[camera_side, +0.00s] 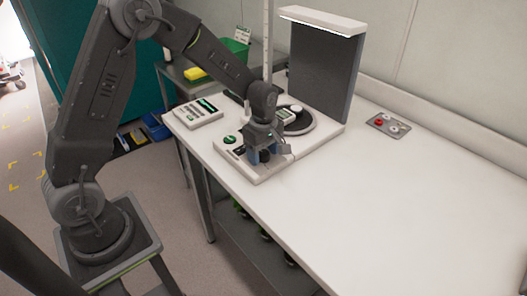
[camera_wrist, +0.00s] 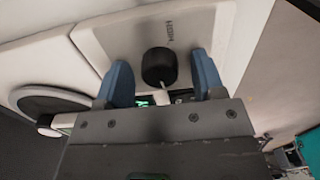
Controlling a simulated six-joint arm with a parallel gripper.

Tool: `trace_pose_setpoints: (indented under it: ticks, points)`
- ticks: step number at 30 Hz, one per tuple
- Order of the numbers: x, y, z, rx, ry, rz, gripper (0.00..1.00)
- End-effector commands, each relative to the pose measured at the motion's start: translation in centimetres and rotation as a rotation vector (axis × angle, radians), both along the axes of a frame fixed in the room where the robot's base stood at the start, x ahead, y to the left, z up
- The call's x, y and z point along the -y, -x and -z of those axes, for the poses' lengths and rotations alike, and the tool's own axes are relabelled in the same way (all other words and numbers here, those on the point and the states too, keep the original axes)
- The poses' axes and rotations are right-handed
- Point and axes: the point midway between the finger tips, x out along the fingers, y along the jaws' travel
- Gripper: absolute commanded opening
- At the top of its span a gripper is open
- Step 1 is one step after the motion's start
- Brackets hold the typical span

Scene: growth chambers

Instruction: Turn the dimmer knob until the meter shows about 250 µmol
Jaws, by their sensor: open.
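The black dimmer knob (camera_wrist: 160,64) stands on a white control panel (camera_wrist: 213,22) in the wrist view, with a pale pointer mark toward the lower edge of the picture. The word HIGH is printed above it. My gripper (camera_wrist: 162,70) is open, its two blue fingers on either side of the knob with a gap on each side. In the side view my gripper (camera_side: 261,154) is low over the control box (camera_side: 258,175) and mostly hides the knob.
A lamp stand (camera_side: 318,65) with a lit top rises behind the black disc (camera_side: 300,124). A white device with a screen (camera_side: 197,112) lies at the left. A red-button box (camera_side: 387,125) sits far right; the table's right side is clear.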

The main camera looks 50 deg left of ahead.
Motion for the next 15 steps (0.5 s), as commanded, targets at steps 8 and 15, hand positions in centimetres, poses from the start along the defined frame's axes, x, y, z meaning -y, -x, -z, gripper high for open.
trace_pose_setpoints:
  ticks: [8,15]
  points:
    - [0.0,0.0,-0.02,0.0,0.0,0.0,0.5]
    - [0.0,0.0,-0.04,0.0,0.0,0.0,0.27]
